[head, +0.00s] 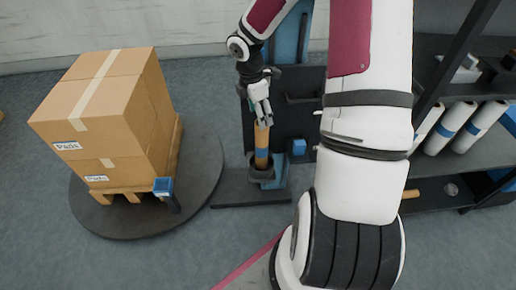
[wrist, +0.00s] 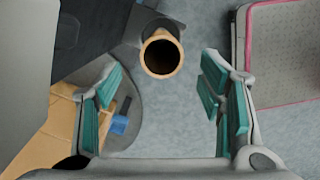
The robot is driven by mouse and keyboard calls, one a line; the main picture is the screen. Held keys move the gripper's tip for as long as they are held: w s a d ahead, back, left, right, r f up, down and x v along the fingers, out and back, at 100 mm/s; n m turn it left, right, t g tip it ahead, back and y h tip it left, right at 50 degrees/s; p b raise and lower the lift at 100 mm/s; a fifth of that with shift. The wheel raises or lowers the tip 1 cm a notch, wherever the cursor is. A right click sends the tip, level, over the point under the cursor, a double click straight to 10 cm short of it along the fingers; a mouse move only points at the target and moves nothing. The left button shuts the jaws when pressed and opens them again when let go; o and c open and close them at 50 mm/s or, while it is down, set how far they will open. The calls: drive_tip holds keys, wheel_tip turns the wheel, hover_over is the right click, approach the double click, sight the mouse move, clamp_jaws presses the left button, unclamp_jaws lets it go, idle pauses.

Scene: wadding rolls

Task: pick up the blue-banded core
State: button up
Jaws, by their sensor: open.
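The core (head: 261,140) is a tan, hollow tube standing upright in a dark holder (head: 261,174). A narrow bluish band seems to show on its lower part in the head view. In the wrist view, I look down on the core's open round end (wrist: 175,44), near the top centre, beyond and between the fingers. My gripper (head: 262,116) is open and empty, pointing down at the core's upper end. Its teal-padded fingers stand wide apart in the wrist view. I cannot tell whether a finger touches the core.
Stacked cardboard boxes (head: 110,115) rest on a pallet on a round dark platform (head: 200,185) at the left. A blue-topped post (head: 163,187) stands there. White blue-banded rolls (head: 478,128) lie on the right shelf, a tan tube (head: 410,194) lower down. A blue block (head: 299,147) is right of the core.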

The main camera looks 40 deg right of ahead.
sight(263, 136)
drive_tip(key=f+b, duration=0.1)
drive_tip(key=f, duration=0.2)
drive_tip(key=d+f+b, duration=0.1)
drive_tip(key=f, duration=0.3)
drive_tip(key=f+b, duration=0.1)
drive_tip(key=f, duration=0.3)
drive_tip(key=shift+s+d+b, duration=0.25)
drive_tip(key=shift+b, duration=0.15)
drive_tip(key=shift+c, duration=0.4)
clamp_jaws()
